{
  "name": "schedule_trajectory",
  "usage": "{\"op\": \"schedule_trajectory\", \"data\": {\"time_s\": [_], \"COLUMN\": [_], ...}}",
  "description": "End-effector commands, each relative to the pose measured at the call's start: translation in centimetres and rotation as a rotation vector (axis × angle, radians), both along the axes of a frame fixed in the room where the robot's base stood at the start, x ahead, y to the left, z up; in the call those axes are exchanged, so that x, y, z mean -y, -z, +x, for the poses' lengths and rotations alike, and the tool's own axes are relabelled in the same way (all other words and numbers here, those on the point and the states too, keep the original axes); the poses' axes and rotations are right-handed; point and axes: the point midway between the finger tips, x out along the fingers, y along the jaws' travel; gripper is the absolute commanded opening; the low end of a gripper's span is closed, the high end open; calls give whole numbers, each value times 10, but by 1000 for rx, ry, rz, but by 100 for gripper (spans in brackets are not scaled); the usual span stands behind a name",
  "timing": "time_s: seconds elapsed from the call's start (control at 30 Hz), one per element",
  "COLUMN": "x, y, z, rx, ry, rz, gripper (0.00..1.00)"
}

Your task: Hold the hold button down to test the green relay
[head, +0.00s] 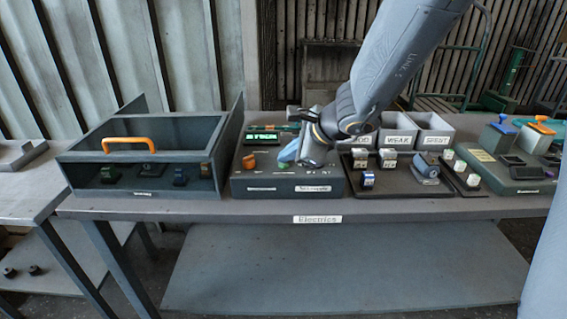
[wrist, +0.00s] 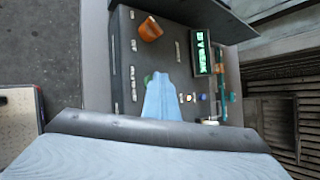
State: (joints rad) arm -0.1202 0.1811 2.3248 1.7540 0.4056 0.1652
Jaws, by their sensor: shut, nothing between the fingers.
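The dark grey tester box (head: 240,185) stands on the bench, with an orange knob (head: 249,162) and a lit green display (head: 264,141). My gripper (head: 287,157) is shut and empty, its pale blue fingers pointing down over the box's top. In the wrist view the fingertips (wrist: 160,78) are beside a small green part (wrist: 148,79) on the panel. I cannot tell whether this is the hold button or the green relay, or whether the fingers touch it. The orange knob (wrist: 150,29) and display (wrist: 203,52) are clear of the fingers. My fingers hide part of the panel.
A dark cabinet with an orange handle (head: 128,141) stands left of the tester. To the right, a dark tray (head: 385,189) holds several small blocks, with grey labelled bins (head: 434,128) behind. A green-grey unit (head: 515,181) stands farther right. The bench's front strip is clear.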

Motion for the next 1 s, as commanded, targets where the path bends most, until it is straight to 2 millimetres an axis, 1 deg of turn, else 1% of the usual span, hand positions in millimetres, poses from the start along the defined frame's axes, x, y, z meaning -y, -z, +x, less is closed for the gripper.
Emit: {"op": "schedule_trajectory", "data": {"time_s": [0.4,0.77,1.0], "x": [0,0,0], "y": [0,-16,-17], "z": [0,-1,0], "rx": [-1,0,0], "ry": [0,0,0], "rz": [-1,0,0], "gripper": [0,0,0]}}
